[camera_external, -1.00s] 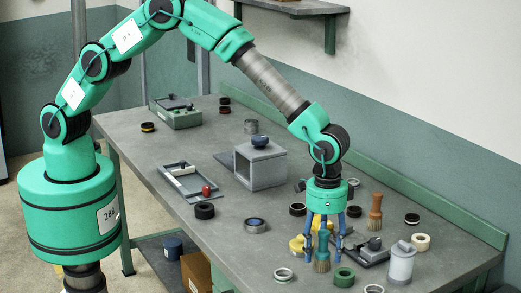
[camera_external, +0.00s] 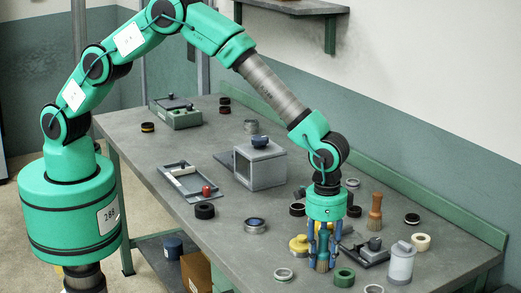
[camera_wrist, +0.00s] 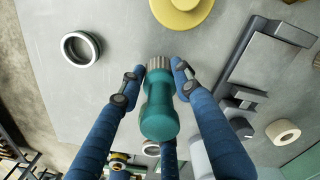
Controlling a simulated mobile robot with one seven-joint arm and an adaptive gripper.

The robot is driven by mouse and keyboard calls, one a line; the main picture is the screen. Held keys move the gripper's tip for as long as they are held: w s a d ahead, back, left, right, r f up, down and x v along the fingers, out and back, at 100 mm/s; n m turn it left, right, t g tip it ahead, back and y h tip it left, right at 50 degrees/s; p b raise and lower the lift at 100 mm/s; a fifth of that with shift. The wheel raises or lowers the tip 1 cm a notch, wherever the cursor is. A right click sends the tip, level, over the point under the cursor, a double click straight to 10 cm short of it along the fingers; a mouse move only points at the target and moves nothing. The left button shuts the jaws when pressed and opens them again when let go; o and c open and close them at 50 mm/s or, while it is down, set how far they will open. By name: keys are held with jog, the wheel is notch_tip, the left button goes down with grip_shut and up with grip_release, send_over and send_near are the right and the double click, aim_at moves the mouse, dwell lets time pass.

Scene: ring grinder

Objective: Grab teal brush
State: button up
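The teal brush (camera_external: 322,249) stands upright on the workbench, handle up and bristles down. In the wrist view the brush (camera_wrist: 159,112) is in the middle, its handle end toward me and its pale bristles beyond. My gripper (camera_external: 321,262) points down over it with its blue fingers around the brush. In the wrist view the fingertips of my gripper (camera_wrist: 158,68) lie on both sides of the bristle end. A narrow gap shows at the left fingertip; contact on the right is unclear. The gripper looks open. A third finger is partly hidden behind the handle.
A yellow round piece (camera_external: 299,244) is close left of the fingers, and a dark tool plate (camera_external: 372,254) is close right. A green ring (camera_external: 344,277) and a metal ring (camera_external: 284,274) lie in front. An orange-brown brush (camera_external: 375,212) and a grey canister (camera_external: 401,263) stand rightward.

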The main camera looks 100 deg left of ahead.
aim_at(322, 242)
grip_shut()
jog(key=shift+r, duration=0.15)
jog(key=shift+r+p, duration=0.3)
jog(key=shift+r, duration=1.2)
jog(key=shift+s+r, duration=0.2)
jog(key=shift+s, duration=0.05)
jog(key=s, duration=0.5)
jog(key=s+a+r, duration=0.1)
jog(key=s, duration=0.4)
jog(key=s+a+p, duration=0.1)
jog(key=s, duration=0.3)
jog(key=shift+s+a+r, duration=0.15)
jog(key=shift+s+a, duration=0.1)
jog(key=shift+s, duration=0.4)
jog(key=shift+s+a, duration=0.1)
jog(key=shift+a, duration=0.05)
